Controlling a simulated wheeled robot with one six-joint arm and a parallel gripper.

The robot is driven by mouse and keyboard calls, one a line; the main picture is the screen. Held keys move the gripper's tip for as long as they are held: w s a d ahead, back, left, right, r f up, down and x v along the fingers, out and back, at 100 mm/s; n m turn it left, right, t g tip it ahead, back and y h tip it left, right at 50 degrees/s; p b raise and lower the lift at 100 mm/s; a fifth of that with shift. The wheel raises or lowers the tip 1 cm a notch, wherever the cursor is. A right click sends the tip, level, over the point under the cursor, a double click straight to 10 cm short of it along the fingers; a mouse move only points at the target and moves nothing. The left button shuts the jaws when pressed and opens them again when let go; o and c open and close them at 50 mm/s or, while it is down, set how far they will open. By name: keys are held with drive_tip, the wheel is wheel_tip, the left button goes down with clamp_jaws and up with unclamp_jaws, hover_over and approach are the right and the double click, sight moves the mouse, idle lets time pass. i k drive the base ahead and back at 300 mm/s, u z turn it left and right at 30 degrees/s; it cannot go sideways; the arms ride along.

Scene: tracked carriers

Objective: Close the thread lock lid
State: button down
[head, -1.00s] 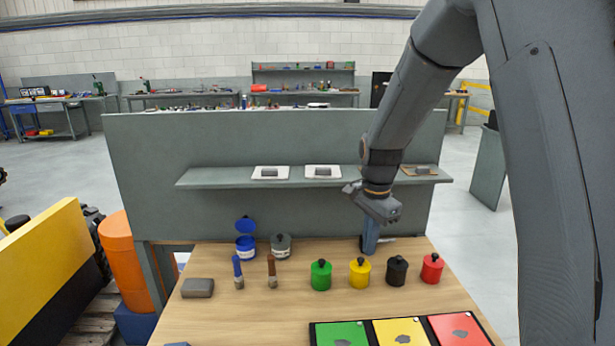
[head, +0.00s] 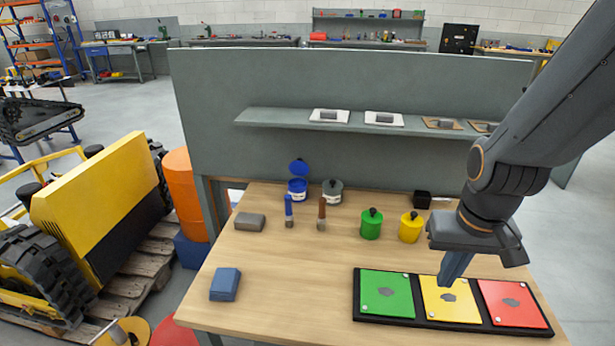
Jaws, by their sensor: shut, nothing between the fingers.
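A blue pot (head: 297,189) with a white label stands at the back left of the wooden table. Its blue lid (head: 298,167) is up, tilted back behind the opening. It is the only pot in view with a raised lid; the label is too small to read. My gripper (head: 446,283) points down over the front right of the table, above the yellow panel of the black tray. Its blue fingers are shut and empty. It is well to the right of the blue pot and nearer the front.
A grey pot (head: 333,191) stands close beside the blue one. Blue and brown-handled brushes (head: 321,213), green (head: 371,224) and yellow (head: 410,227) pots, and a black box (head: 422,199) stand nearby. A shelf (head: 270,118) overhangs behind. The black tray (head: 356,305) lies at front; the front-centre table is clear.

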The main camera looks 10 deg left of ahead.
sight(299, 168)
drive_tip(key=k, duration=0.5)
drive_tip(key=z, duration=2.3)
drive_tip(key=k, duration=1.4)
drive_tip(key=u, duration=2.35)
drive_tip(key=i, duration=0.6)
drive_tip(key=z, duration=0.05)
